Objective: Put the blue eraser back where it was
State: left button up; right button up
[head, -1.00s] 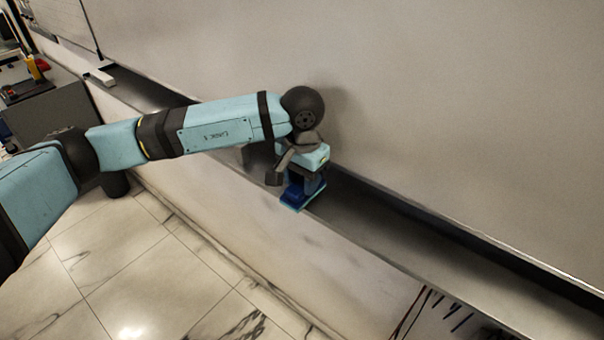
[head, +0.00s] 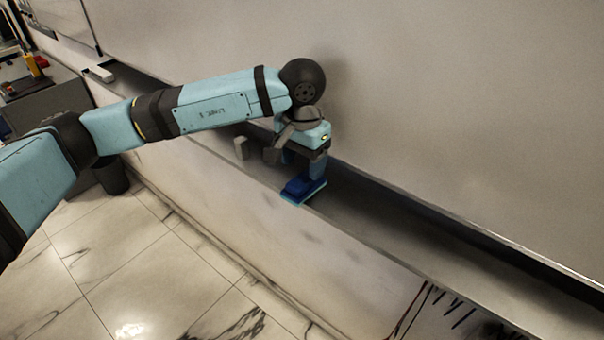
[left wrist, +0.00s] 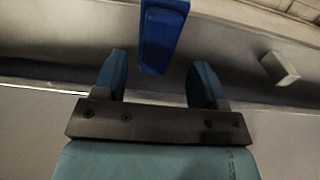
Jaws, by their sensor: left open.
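The blue eraser (head: 299,190) lies on the long dark tray (head: 375,215) under the whiteboard, at the tray's front edge. It also shows at the top of the left wrist view (left wrist: 160,36), beyond the fingertips and roughly centred between them. My left gripper (head: 303,168) is just above the eraser in the head view. In the left wrist view its two blue fingers (left wrist: 159,82) are spread apart with nothing between them. My right gripper is not in view.
A small pale block (head: 240,147) stands on the tray left of the eraser. A white object (head: 101,74) lies at the tray's far left end. The whiteboard (head: 430,90) rises behind. The tray right of the eraser is clear.

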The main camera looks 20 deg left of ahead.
aim_at(302, 179)
pick_arm(q)
notch_tip(302, 179, up, 9)
jog(key=b, duration=0.1)
jog(key=shift+f, duration=0.2)
jog(key=shift+s+f, duration=0.1)
